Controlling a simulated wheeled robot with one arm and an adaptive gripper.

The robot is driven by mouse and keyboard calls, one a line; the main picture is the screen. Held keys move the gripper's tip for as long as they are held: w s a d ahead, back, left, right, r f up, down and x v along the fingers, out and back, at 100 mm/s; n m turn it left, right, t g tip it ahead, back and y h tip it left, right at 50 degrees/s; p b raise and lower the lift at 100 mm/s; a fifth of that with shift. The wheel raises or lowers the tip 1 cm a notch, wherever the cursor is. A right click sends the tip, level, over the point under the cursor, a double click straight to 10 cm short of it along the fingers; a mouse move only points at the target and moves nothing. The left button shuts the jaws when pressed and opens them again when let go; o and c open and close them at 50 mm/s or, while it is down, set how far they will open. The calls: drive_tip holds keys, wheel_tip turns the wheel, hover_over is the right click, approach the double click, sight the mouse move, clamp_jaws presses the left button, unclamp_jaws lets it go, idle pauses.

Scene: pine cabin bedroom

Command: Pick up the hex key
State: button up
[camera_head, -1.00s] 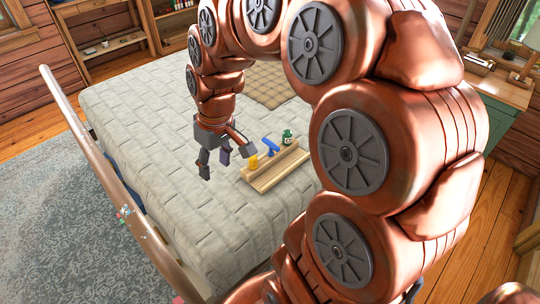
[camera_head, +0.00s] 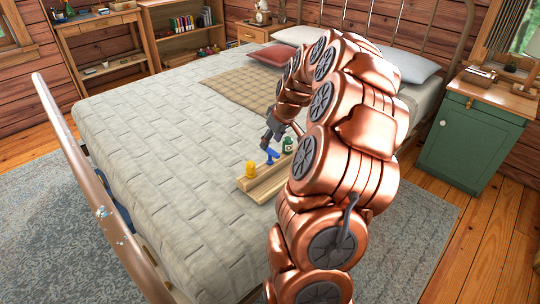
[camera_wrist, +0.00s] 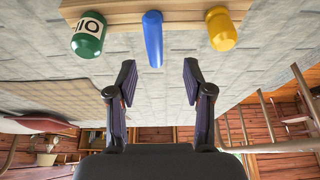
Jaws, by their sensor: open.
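The hex key appears to be the blue item (camera_head: 272,156) in the middle of a wooden rack (camera_head: 262,188) on the bed. It also shows in the wrist view as a rounded blue bar (camera_wrist: 153,38) at the top centre; its lower part is hidden. A green bottle (camera_wrist: 88,35) and a yellow item (camera_wrist: 221,29) stand on either side of it. My gripper (camera_wrist: 158,85) is open and empty. Its two fingers point towards the blue item, apart from it in the wrist view. In the head view, my gripper (camera_head: 270,138) is close behind the blue item.
The rack rests on the pale quilt (camera_head: 150,140), with free room to its left. A checked blanket (camera_head: 235,88) and pillows lie farther back. A green cabinet (camera_head: 470,145) stands at the right. A bed rail (camera_head: 95,190) runs along the left.

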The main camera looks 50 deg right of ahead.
sight(270, 149)
drive_tip(key=shift+s+d+x, duration=0.15)
drive_tip(key=shift+x, duration=0.8)
drive_tip(key=shift+s+d+x, duration=0.1)
drive_tip(key=shift+x, duration=0.9)
drive_tip(key=shift+s+d+x, duration=0.15)
drive_tip(key=shift+x, duration=0.8)
drive_tip(key=shift+f, duration=0.15)
drive_tip(key=shift+c, duration=0.3)
clamp_jaws()
